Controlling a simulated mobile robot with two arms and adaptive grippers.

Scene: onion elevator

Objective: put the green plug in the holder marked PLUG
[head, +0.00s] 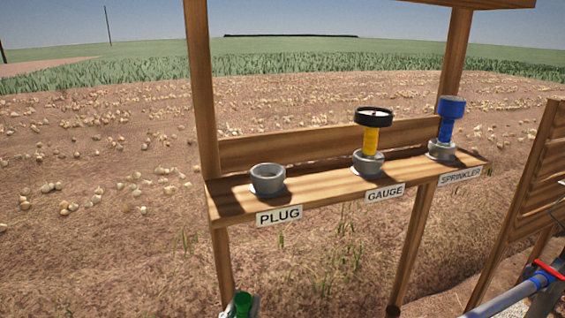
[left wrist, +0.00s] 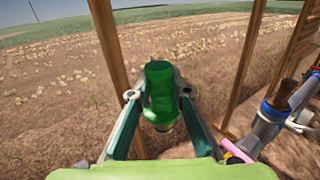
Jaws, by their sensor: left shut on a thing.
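The green plug (left wrist: 160,92) is between the fingers of my left gripper (left wrist: 158,100), which is shut on it. In the head view the green plug (head: 243,303) shows only its top at the bottom edge, with a bit of my left gripper (head: 240,308) around it, in front of and below the shelf. The PLUG holder (head: 268,179) is an empty grey cup on the wooden shelf, above a white PLUG label (head: 279,216). My right gripper is not in view.
On the same shelf (head: 325,190), the GAUGE holder (head: 368,162) holds a yellow and black gauge (head: 372,120), and the SPRINKLER holder (head: 441,150) holds a blue sprinkler (head: 449,115). Wooden posts (head: 203,90) frame the shelf. A pipe with a red handle (head: 547,269) is at lower right.

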